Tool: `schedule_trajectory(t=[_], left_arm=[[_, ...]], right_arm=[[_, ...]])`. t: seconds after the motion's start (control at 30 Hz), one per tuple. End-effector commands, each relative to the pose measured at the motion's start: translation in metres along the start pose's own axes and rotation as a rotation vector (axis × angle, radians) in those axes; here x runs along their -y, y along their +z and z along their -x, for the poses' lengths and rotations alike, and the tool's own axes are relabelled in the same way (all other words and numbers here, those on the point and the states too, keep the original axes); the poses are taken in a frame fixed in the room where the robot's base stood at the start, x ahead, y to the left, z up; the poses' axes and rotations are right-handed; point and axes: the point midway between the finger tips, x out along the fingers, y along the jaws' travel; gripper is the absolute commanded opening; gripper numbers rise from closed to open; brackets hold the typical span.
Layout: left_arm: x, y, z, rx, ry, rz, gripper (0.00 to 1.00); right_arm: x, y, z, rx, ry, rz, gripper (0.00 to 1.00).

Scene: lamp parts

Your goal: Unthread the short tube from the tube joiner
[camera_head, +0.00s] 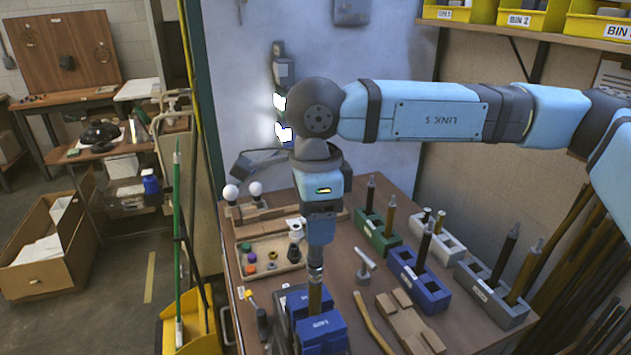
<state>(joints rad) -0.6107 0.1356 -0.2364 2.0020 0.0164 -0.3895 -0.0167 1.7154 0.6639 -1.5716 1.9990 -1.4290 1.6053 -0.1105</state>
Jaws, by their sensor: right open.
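My right gripper (317,268) comes down from the blue arm and points straight down over the bench. It is open, around or just above the top of an upright brass-coloured tube (315,297). A small silvery piece shows at the fingertips; I cannot tell whether it is the tube joiner, a tube end or a finger. The brass tube stands at a blue vise (322,334), with its lower end hidden between the blue jaws. I cannot clearly make out the short tube and the joiner as separate parts. My left gripper is not in view.
A green block (377,238), a blue block (425,290) and a grey block (493,300) hold upright tubes on the right. A wooden tray (265,270) of small parts and two white bulbs (231,192) lie left. A wooden block (410,325) lies in front.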

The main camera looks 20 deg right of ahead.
Motion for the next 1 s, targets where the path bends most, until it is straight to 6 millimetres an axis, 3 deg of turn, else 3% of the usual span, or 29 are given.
schedule_trajectory(t=[0.3, 0.67, 0.77, 0.9, 1.0], left_arm=[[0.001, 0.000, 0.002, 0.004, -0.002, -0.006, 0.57], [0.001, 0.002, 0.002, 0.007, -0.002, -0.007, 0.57], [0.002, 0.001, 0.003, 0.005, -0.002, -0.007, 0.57], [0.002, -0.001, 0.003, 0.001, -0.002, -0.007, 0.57], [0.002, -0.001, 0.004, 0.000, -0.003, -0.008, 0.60]], right_arm=[[0.000, 0.000, -0.040, 0.001, 0.001, 0.000, 0.55], [0.000, 0.000, -0.046, 0.001, -0.001, 0.000, 0.55], [0.000, 0.000, -0.046, 0.001, -0.001, 0.000, 0.37], [0.000, 0.000, -0.046, 0.001, -0.001, 0.000, 0.05], [0.000, 0.000, -0.046, 0.001, -0.001, 0.000, 0.02]])
